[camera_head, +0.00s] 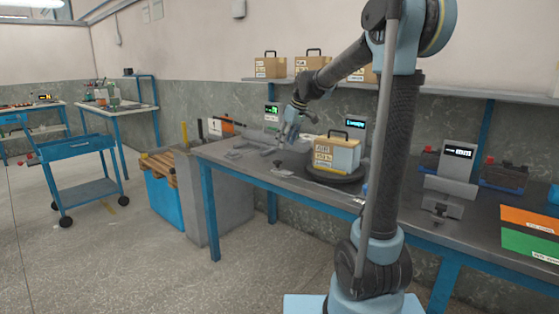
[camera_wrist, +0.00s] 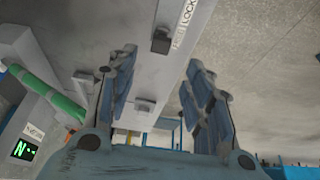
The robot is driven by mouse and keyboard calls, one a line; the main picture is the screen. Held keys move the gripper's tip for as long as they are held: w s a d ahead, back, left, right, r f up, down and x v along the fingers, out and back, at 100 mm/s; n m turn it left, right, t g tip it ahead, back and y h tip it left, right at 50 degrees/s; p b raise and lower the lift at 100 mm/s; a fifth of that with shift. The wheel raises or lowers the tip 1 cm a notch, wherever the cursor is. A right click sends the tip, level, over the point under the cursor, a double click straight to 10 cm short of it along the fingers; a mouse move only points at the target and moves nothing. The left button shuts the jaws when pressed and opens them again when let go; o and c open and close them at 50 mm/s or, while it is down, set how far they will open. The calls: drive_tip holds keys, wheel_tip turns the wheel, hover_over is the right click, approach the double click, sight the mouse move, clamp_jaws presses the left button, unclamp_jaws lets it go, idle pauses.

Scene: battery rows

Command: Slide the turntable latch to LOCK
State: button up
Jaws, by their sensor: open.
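The turntable (camera_head: 350,177) is a dark disc on the workbench, with a beige battery box (camera_head: 338,156) standing on it. My gripper (camera_head: 288,138) is above the bench, left of the turntable. In the wrist view my gripper (camera_wrist: 160,62) is open, its two blue-grey fingers apart with nothing between their pads. Beyond the fingertips a dark block (camera_wrist: 160,40), which looks like the latch, sits on a grey bar beside a white label (camera_wrist: 184,22) reading LOCK; its other word is hard to read. I cannot tell whether the fingers touch the block.
A second small block (camera_wrist: 145,105) shows lower on grey metal. A green cylinder (camera_wrist: 48,92) and a small green display (camera_wrist: 23,150) are at left in the wrist view.

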sight(278, 161)
drive_tip(key=x, duration=0.9)
drive_tip(key=shift+f, duration=0.25)
drive_tip(key=shift+c, duration=0.3)
